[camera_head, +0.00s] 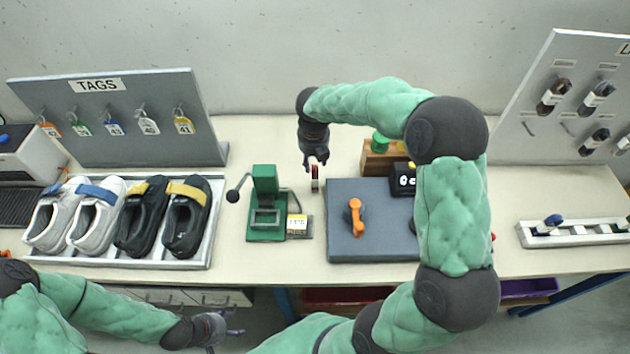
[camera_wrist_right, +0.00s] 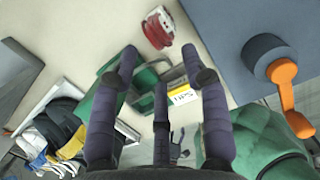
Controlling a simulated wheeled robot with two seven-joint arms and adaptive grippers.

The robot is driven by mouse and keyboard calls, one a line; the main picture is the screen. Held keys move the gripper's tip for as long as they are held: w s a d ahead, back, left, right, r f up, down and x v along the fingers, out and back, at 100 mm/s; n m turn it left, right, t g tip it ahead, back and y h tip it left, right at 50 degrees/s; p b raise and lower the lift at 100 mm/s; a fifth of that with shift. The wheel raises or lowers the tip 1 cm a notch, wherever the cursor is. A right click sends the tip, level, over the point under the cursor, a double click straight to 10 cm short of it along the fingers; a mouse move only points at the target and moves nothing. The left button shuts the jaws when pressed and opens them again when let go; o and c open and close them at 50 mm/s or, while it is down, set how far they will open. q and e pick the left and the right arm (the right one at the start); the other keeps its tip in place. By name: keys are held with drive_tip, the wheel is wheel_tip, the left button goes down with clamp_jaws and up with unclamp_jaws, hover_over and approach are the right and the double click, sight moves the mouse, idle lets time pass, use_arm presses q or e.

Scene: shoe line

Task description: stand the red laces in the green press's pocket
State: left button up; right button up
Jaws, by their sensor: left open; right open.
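The red laces (camera_wrist_right: 157,30), a small red bundle with a white part, are on the table, clear of my fingertips in the right wrist view. In the wrist view the press (camera_wrist_right: 113,66) is partly hidden behind my fingers. My left gripper (camera_head: 217,328) is open and empty in front of the table.
A small block with a yellow and white label (camera_head: 297,225) adjoins the press. A grey pad (camera_head: 340,240) with an orange handle (camera_head: 356,217) lies to the right. A shoe tray (camera_head: 150,262) is left. A wooden block (camera_head: 372,165) stands behind the pad, partly hidden by my right arm.

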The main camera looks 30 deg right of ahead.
sight(313, 177)
drive_tip(key=shift+f+n, duration=0.1)
drive_tip(key=shift+n, duration=0.4)
drive_tip(key=shift+f, duration=0.35)
drive_tip(key=f, duration=0.1)
drive_tip(key=f+b, duration=0.1)
drive_tip(key=f, duration=0.2)
drive_tip(key=shift+w+d+f, duration=0.25)
drive_tip(key=shift+w+f, duration=0.15)
drive_tip(key=f, duration=0.1)
drive_tip(key=f+b, duration=0.1)
drive_tip(key=f, duration=0.1)
drive_tip(key=w+f+b, duration=0.1)
drive_tip(key=f, duration=0.1)
drive_tip(key=shift+d, duration=0.15)
drive_tip(key=c, duration=0.9)
drive_tip(key=shift+o, duration=0.2)
drive_tip(key=shift+r, duration=0.1)
